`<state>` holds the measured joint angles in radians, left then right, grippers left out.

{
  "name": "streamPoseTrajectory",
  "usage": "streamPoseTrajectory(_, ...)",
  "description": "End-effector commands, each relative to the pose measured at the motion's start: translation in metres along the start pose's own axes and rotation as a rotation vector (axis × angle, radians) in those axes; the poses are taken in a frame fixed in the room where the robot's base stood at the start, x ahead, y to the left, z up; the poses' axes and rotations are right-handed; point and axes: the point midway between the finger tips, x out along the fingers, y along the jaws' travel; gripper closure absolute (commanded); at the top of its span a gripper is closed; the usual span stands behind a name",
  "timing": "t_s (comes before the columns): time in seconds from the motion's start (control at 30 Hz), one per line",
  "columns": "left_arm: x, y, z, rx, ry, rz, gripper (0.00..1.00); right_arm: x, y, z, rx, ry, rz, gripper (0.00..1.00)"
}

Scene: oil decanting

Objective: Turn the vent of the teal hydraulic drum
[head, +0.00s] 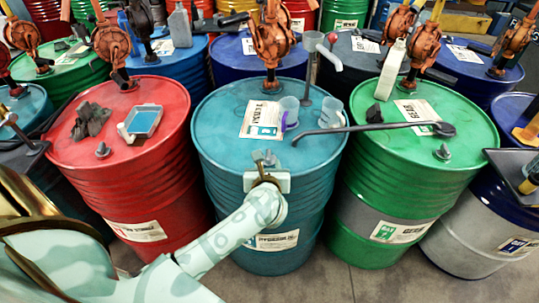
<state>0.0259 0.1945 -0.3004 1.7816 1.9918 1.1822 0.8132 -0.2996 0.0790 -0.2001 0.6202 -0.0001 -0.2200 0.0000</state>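The teal drum (216,140) stands upright in the middle of the head view, with a paper label on its lid. My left arm reaches in from the lower left. My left gripper (265,159) is at the front rim of the teal lid, where small grey parts show. The teal drum's vent is mostly hidden by the gripper there, and I cannot tell whether the fingers are closed on it. My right gripper is not in view.
A red drum (165,175) stands left, with a rag and tray. Rusty hand pumps (270,35) rise behind.

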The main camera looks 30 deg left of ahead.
Motion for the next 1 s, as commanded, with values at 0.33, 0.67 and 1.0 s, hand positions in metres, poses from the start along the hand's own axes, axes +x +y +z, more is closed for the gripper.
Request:
streamPoseTrajectory(0.33, 0.072, 0.0, -0.002, 0.002, -0.001, 0.001, 0.64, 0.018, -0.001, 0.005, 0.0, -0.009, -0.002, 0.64)
streamPoseTrajectory(0.67, 0.084, 0.0, 0.0, 0.001, -0.001, 0.0, 0.64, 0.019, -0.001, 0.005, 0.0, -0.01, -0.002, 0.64)
streamPoseTrajectory(1.0, 0.084, 0.0, 0.0, 0.001, -0.001, 0.0, 1.0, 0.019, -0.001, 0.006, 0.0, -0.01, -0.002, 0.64)
